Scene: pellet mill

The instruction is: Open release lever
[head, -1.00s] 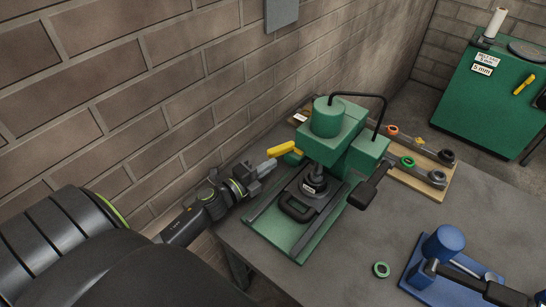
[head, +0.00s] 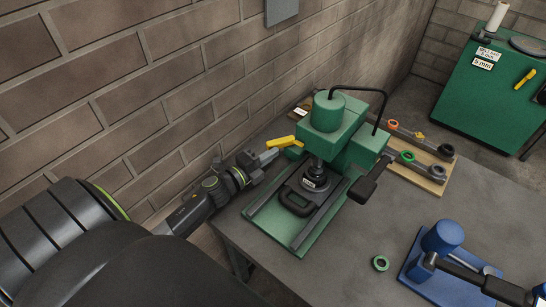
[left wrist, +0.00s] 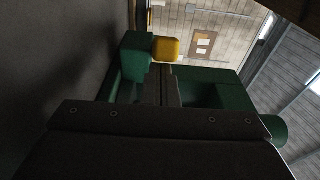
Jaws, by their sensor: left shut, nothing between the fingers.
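The yellow release lever (head: 281,144) sticks out to the left from the back of the green press (head: 327,112). It also shows in the left wrist view as a yellow block (left wrist: 166,49) beside green press parts. My left gripper (head: 270,156) is shut and empty, just left of and slightly below the lever in the head view. In the left wrist view its closed fingertips (left wrist: 161,72) lie just below the yellow block. I cannot tell whether they touch it. My right gripper is not in view.
The press stands on a grey table (head: 340,265) close to a brick wall (head: 150,100). A black-handled arm (head: 369,182) sticks out from the press.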

